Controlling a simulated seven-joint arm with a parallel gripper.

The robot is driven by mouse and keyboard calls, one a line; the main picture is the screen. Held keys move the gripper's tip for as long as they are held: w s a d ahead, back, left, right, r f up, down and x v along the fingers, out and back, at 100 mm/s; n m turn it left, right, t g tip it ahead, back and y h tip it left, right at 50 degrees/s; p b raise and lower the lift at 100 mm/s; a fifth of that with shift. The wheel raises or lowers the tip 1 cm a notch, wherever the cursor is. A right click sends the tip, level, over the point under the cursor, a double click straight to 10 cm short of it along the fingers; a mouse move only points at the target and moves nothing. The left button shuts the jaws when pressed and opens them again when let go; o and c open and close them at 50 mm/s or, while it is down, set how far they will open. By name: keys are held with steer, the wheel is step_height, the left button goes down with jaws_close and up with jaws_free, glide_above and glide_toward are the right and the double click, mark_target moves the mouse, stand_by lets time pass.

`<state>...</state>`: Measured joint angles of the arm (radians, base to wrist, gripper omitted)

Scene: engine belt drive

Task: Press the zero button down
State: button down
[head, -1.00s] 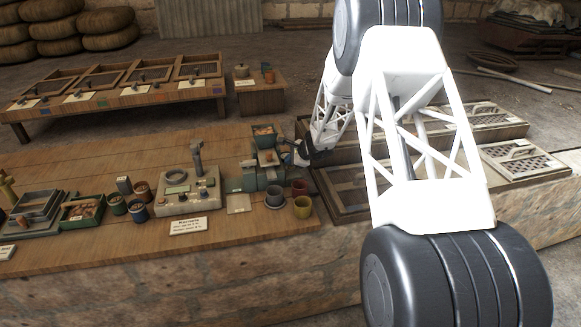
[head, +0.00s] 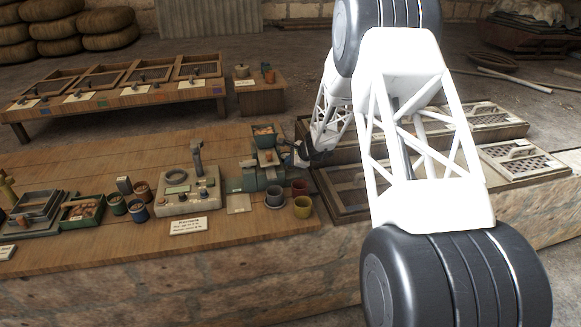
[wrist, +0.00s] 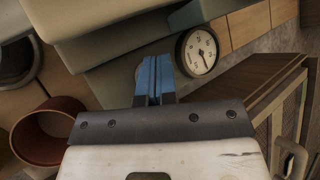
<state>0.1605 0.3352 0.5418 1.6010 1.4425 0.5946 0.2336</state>
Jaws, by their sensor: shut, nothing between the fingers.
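My gripper (head: 290,158) is at the right end of the green machine on the bench, partly hidden by my arm in the head view. In the wrist view its blue fingers (wrist: 153,72) are shut together with nothing between them. They point towards the green machine body (wrist: 115,50), beside a round white dial (wrist: 197,52) with a dark needle. I cannot make out a button marked zero. A grey control box (head: 187,193) with several small coloured controls stands left of the green machine (head: 262,179) in the head view. Contact at the fingertips cannot be told.
The reddish cup is also at the wrist view's left (wrist: 45,135). A wooden framed case (head: 345,205) lies right of the machine.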

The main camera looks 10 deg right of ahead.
steer(key=shift+f, duration=0.2)
steer(key=shift+r, duration=0.2)
stand_by(0.4)
steer(key=shift+r, duration=0.65)
steer(key=shift+r, duration=0.1)
steer(key=shift+r, duration=2.4)
